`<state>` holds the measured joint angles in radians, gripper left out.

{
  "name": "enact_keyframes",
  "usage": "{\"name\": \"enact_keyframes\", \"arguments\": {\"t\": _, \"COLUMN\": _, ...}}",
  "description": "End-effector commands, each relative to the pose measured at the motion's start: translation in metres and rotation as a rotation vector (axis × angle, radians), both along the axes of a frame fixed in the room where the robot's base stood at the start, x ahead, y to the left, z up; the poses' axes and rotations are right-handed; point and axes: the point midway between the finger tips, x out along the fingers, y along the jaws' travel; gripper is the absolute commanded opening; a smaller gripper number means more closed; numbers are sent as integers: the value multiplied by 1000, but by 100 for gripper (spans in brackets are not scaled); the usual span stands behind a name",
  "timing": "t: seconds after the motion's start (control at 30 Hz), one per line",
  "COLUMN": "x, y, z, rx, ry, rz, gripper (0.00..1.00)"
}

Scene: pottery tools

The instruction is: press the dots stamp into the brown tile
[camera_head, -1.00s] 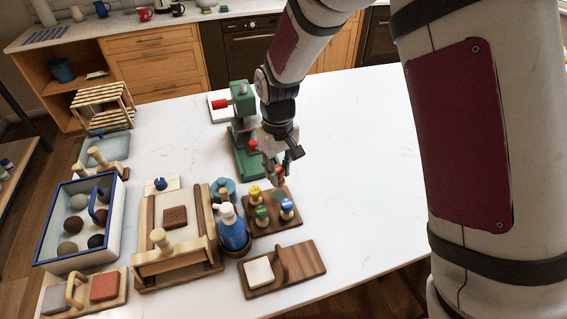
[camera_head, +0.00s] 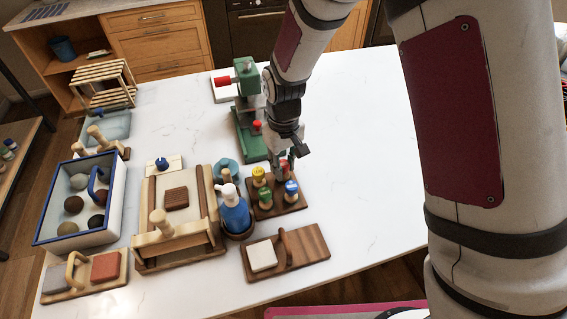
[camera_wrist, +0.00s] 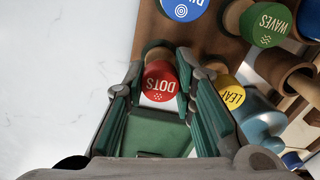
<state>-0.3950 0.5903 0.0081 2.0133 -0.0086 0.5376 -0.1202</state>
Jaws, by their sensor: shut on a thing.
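The dots stamp, with a red knob lettered DOTS (camera_wrist: 159,84), is between my fingers in the wrist view. My gripper (camera_head: 287,160) is shut on this knob, at the back right corner of the stamp rack (camera_head: 262,214). The stamp's lower end is hidden, so I cannot tell whether it touches the rack. The brown tile (camera_head: 176,198) lies flat on the pale board of the wooden roller frame (camera_head: 150,258), left of the rack.
Yellow (camera_head: 260,172), green (camera_head: 265,195) and blue (camera_head: 291,187) stamps stand close by. A blue bottle (camera_head: 235,214) stands between rack and roller frame. A green press (camera_head: 247,110) stands behind. The table's right side is clear.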

Motion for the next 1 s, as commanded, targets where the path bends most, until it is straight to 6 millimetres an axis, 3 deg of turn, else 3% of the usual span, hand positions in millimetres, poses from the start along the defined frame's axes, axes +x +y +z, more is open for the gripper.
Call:
{"name": "enact_keyframes", "arguments": {"t": 0.63, "x": 0, "y": 0, "z": -6, "rx": 0, "ry": 0, "rz": 0, "gripper": 1}}
{"name": "enact_keyframes", "arguments": {"t": 0.67, "x": 0, "y": 0, "z": -6, "rx": 0, "ry": 0, "rz": 0, "gripper": 31}}
{"name": "enact_keyframes", "arguments": {"t": 0.73, "x": 0, "y": 0, "z": -6, "rx": 0, "ry": 0, "rz": 0, "gripper": 47}}
{"name": "enact_keyframes", "arguments": {"t": 1.0, "x": 0, "y": 0, "z": -6, "rx": 0, "ry": 0, "rz": 0, "gripper": 48}}
